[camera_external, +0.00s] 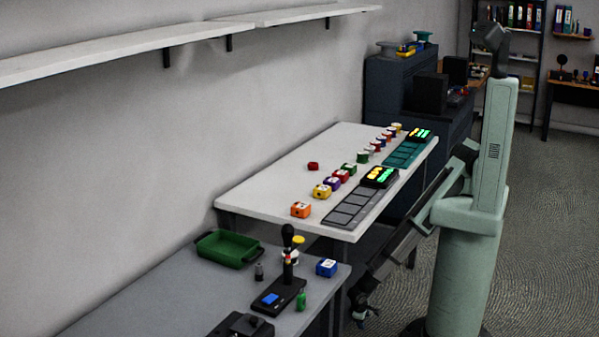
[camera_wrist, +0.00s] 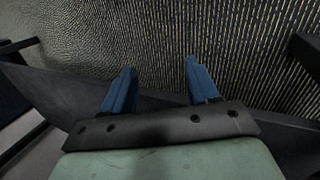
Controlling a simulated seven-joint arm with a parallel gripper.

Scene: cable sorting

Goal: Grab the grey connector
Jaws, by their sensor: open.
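A small upright dark grey piece (camera_external: 259,271) stands on the grey table in the external view, just in front of the green tray; it looks like the grey connector, but it is too small to be sure. My gripper (camera_external: 363,318) hangs low, to the right of the grey table's edge and well away from that piece. In the wrist view, its two blue fingers (camera_wrist: 160,72) are spread apart with nothing between them; only the patterned floor and dark bars show beyond.
The grey table (camera_external: 150,300) also holds a green tray (camera_external: 226,249), a black stand (camera_external: 288,270), a small green piece (camera_external: 301,300) and a blue block (camera_external: 326,268). The white table (camera_external: 262,190) behind carries several coloured blocks and dark panels. The grey table's left part is clear.

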